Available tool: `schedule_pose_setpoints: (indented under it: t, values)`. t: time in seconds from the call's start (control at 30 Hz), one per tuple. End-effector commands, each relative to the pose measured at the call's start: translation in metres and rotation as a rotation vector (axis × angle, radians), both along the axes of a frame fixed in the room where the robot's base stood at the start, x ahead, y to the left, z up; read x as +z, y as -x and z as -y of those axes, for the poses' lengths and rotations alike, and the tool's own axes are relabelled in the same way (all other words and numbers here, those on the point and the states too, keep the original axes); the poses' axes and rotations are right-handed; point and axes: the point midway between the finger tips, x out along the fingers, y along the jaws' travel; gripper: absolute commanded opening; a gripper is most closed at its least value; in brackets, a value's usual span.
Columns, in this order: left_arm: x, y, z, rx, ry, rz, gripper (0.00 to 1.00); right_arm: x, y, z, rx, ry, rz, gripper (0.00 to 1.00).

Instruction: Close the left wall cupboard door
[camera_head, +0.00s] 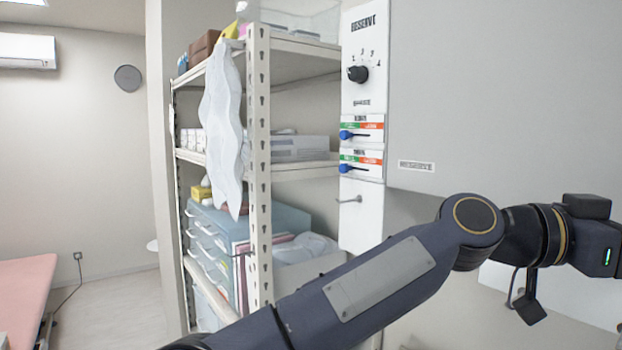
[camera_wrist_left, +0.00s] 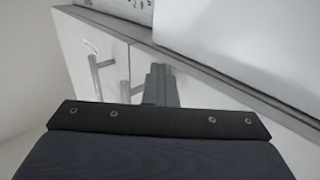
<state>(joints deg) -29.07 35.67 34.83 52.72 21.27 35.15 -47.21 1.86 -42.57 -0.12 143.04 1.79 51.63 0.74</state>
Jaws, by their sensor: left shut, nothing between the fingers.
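White cupboard doors (camera_wrist_left: 75,35) with upright metal bar handles (camera_wrist_left: 127,82) show in the left wrist view, under a long pale edge. I cannot tell from this view which door is the left wall one, or how far it stands open. A large plain grey panel (camera_head: 510,90) with a small label fills the upper right of the head view; whether it is a door or a cupboard side is unclear. My left gripper (camera_wrist_left: 162,82) is shut and empty, showing in front of the doors. In the head view its fingers are out of frame. My right gripper is not in view.
A metal shelf rack (camera_head: 258,170) with boxes, drawers and a hanging white cloth (camera_head: 222,130) stands left of a control panel (camera_head: 362,90) with a dial and blue levers. My left arm crosses the lower right. A pink bed (camera_head: 25,290) and open floor (camera_head: 115,305) lie at left.

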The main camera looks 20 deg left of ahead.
Motion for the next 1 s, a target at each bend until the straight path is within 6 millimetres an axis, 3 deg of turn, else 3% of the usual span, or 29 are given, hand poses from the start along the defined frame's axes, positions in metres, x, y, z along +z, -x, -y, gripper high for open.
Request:
schedule_pose_setpoints:
  t: [0.27, 0.47, 0.8, 1.0]
  values:
    - [0.005, -0.005, -0.002, 0.015, 0.01, 0.003, 0.0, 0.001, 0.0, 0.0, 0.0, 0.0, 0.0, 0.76]
    - [0.036, 0.003, -0.006, 0.008, 0.015, 0.009, 0.0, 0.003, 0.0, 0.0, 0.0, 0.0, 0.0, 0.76]
    - [0.1, 0.054, -0.031, 0.001, 0.01, 0.009, 0.0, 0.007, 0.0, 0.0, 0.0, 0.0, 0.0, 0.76]
    - [0.113, 0.094, -0.052, 0.001, 0.007, 0.008, 0.0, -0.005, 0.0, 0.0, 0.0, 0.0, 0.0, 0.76]
